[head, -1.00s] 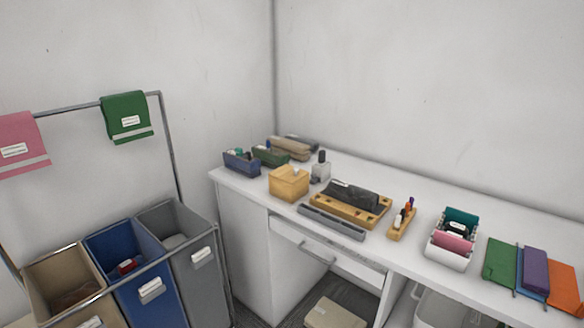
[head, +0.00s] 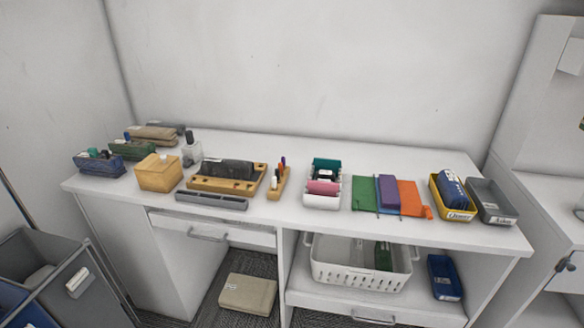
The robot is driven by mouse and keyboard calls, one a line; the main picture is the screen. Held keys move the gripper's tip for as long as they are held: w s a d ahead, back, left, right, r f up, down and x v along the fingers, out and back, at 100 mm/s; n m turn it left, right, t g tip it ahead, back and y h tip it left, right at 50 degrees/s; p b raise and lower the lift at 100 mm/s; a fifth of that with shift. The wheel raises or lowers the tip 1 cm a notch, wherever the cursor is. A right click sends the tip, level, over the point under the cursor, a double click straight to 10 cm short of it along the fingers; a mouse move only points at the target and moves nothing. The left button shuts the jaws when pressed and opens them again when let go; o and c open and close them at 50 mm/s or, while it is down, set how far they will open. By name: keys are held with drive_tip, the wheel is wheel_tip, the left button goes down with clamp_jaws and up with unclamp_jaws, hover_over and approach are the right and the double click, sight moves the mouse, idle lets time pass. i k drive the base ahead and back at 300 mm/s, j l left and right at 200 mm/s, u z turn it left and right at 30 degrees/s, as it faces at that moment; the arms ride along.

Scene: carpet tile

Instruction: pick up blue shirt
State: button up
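No item is plainly a shirt. A dark blue rolled or folded item (head: 453,190), perhaps cloth, sits in a yellow labelled bin (head: 437,199) at the right of the white desk. A blue tray-like item (head: 444,278) with a white label stands on the lower shelf; I cannot tell if it holds cloth. A blue flat piece (head: 375,192) lies mostly hidden between a green piece (head: 364,195) and a purple piece (head: 388,194) on the desk. My gripper is not in view.
The white desk (head: 300,145) runs along the wall. A grey bin (head: 491,201) stands beside the yellow one. A white basket (head: 360,273) is on the shelf, and a beige box (head: 248,293) is below the desk. Sorting hampers (head: 45,285) stand at the left. A white cabinet (head: 555,205) is at the right.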

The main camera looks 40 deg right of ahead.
sight(454, 196)
drive_tip(key=z, duration=1.45)
